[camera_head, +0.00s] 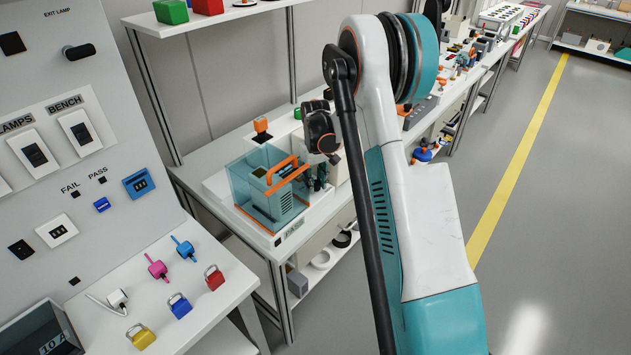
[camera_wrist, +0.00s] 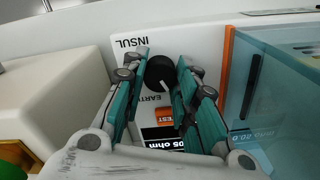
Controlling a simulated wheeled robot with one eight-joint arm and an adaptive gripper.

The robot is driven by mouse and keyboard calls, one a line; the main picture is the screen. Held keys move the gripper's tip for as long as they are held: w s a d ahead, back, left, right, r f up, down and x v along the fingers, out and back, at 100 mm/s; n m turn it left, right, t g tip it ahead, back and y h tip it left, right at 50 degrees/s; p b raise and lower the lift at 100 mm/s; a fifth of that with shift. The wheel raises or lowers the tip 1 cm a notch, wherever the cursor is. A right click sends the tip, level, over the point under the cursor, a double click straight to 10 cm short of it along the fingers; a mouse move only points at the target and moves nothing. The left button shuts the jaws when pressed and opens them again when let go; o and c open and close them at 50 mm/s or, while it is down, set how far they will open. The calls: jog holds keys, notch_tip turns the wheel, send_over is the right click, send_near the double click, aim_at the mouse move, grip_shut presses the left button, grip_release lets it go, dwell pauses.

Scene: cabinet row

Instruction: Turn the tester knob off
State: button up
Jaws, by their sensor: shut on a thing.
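The tester's black round knob (camera_wrist: 160,72) shows in the wrist view on a white panel, with a pale pointer mark on its lower right part. The word INSUL is printed above it and EARTH just below it. My gripper (camera_wrist: 161,78) has its teal fingers on both sides of the knob and is shut on it. An orange TEST button (camera_wrist: 165,115) and a lit display (camera_wrist: 168,143) reading in ohm lie below the knob. In the head view my gripper (camera_head: 321,178) is beside a clear teal box with an orange handle (camera_head: 281,172); the knob is hidden there.
The clear teal box (camera_wrist: 275,85) with its orange edge stands close to the right finger. A cream block (camera_wrist: 70,85) stands close on the left. In the head view, a switch panel (camera_head: 60,130) with padlocks below stands left. The aisle floor (camera_head: 540,210) is clear.

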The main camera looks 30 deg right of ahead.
aim_at(316, 183)
jog(key=shift+n, duration=2)
jog(key=o, duration=1)
jog(key=shift+o, duration=0.2)
notch_tip(316, 183, up, 12)
